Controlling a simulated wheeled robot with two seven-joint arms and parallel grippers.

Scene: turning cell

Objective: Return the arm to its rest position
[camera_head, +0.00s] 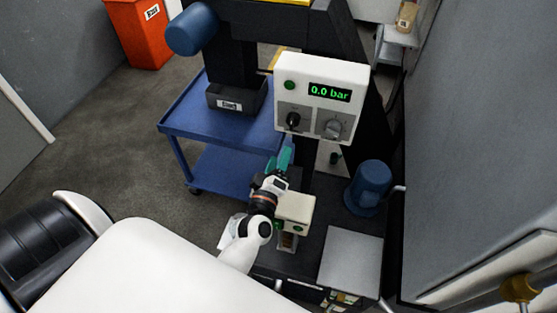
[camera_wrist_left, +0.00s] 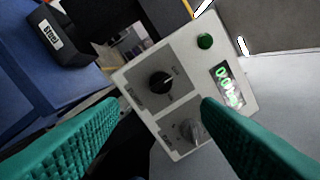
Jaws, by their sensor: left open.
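My left arm comes in from the lower left in the head view. Its gripper (camera_head: 283,161) has teal fingers and sits just below and left of the white control box (camera_head: 322,72). The box has a green display reading 0.0 bar (camera_head: 330,92), a green button, a black knob (camera_head: 293,120) and a grey knob (camera_head: 333,128). In the left wrist view the two teal fingers (camera_wrist_left: 160,103) are spread apart with nothing between them. The control box (camera_wrist_left: 187,118) shows beyond them. My right gripper is not in view.
A blue cart (camera_head: 222,125) carries a black labelled bin (camera_head: 238,96) left of the gripper. A grey wall closes the right side. Open floor lies left.

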